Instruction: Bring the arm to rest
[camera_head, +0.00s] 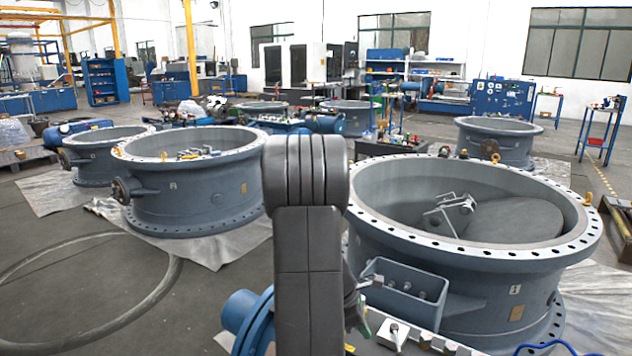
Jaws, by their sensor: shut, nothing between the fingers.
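My own dark grey arm stands upright in the middle foreground of the head view, with its rounded joint at the top. I cannot make out my gripper; the fingers do not show, and the arm's links may hide them. Right behind the arm on the right is a large grey butterfly valve (520,276) with a bolt-holed rim. A tilted disc (512,219) and a small metal fixture (455,207) lie inside it.
More valve bodies stand at left (190,188), far left (95,160) and back right (500,140). A blue flanged part (240,318) and a bench with fittings (405,340) are close in front. A large ring (90,290) lies on the floor at left, with open floor around it.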

